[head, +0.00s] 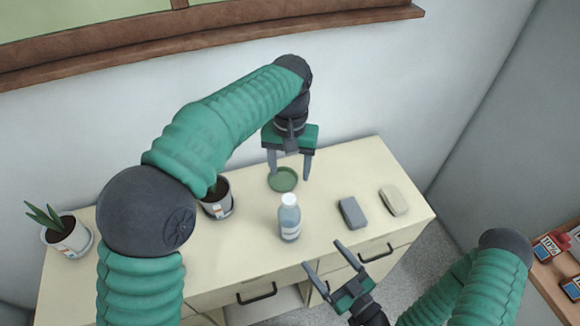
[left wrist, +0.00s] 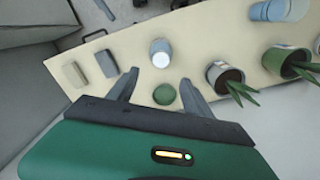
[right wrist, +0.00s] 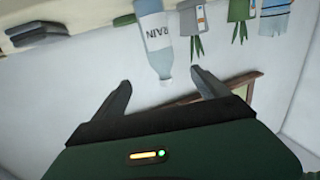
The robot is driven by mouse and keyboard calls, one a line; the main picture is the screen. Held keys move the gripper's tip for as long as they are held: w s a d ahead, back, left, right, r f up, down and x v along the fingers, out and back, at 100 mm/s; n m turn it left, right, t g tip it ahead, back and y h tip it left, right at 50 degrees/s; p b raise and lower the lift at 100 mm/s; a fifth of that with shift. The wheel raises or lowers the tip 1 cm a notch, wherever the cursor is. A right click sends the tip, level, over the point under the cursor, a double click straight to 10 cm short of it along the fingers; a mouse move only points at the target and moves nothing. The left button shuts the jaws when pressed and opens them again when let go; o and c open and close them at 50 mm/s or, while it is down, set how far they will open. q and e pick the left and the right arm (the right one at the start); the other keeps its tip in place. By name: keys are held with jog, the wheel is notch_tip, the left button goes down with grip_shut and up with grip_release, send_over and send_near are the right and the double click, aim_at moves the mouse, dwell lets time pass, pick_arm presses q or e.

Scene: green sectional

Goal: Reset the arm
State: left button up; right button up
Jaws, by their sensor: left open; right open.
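My left gripper (head: 290,165) is open and empty above the back of the cream cabinet (head: 345,165), over a small green dish (head: 283,180). In the left wrist view the green dish (left wrist: 164,94) shows between its fingers. My right gripper (head: 322,255) is open and empty in front of the cabinet's front edge, lower and to the right. A bottle with a white cap (head: 289,220) stands upright on the cabinet between the two grippers, apart from both. In the right wrist view the bottle (right wrist: 155,35) shows beyond the open fingers.
A grey block (head: 352,212) and a beige block (head: 394,200) lie on the cabinet's right side. A potted plant (head: 66,236) stands at the far left and another pot (head: 217,200) is partly hidden by my left arm. A wooden shelf (head: 550,280) with small boxes is at right.

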dwell(0.3)
jog(key=w+d+f+n+g+h, duration=0.2)
jog(key=w+d+f+g+h, duration=0.1)
jog(key=d+f+g+h, duration=0.5)
pick_arm(q)
jog(key=s+a+f+n+t, duration=0.1)
jog(key=s+a+f, duration=0.5)
jog(key=s+a, duration=0.2)
jog(key=s+a+f+n+t, duration=0.1)
jog(key=s+a+f, duration=0.6)
jog(key=a, duration=0.5)
jog(key=shift+s+f+t, duration=0.3)
jog(key=shift+s, duration=0.85)
pick_arm(e)
jog(key=s+d+r+m+g+h, duration=0.1)
jog(key=s+r+m+g, duration=0.1)
jog(key=r, duration=0.5)
jog(key=s+d+r+m+g+h, duration=0.1)
jog(key=s+r+m+g, duration=0.1)
jog(key=s+r+m, duration=0.2)
jog(key=shift+s+r+m, duration=0.15)
jog(key=shift+r+m, duration=1.25)
jog(key=shift+r, duration=0.55)
